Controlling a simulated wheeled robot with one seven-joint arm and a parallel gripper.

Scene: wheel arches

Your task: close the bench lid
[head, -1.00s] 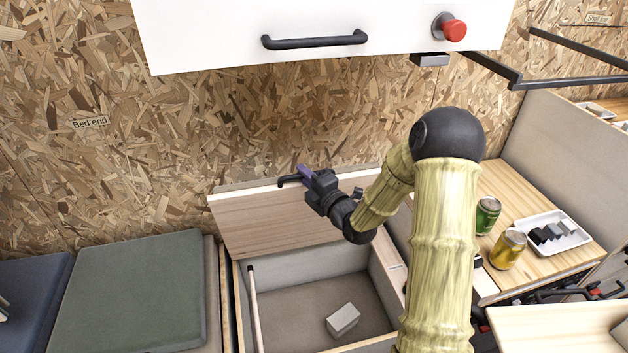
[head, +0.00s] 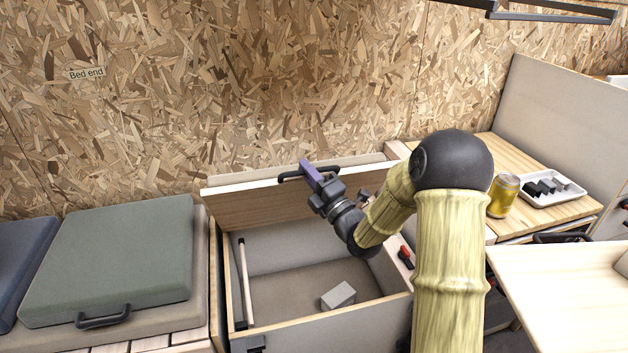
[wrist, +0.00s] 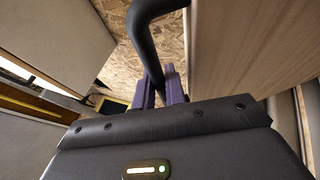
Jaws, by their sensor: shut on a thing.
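The bench lid (head: 252,208) is raised above the open bench box (head: 325,328), tilted, with its wooden underside facing me. A black bar handle (head: 288,179) is on the lid's upper edge. My gripper (head: 308,172), with purple fingers, is shut on this handle. In the wrist view the purple fingers (wrist: 160,92) meet the curved black handle (wrist: 146,30), and the lid's wooden face (wrist: 240,45) is on the right. The fingertips' contact is partly hidden behind the gripper body.
Inside the box are a grey-white block (head: 338,295) and a pale upright stick (head: 246,280). A green cushion (head: 120,262) lies to the left. On the right, a counter holds a yellow can (head: 503,196) and a white tray (head: 568,195). A pale tabletop (head: 570,285) juts out at front right.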

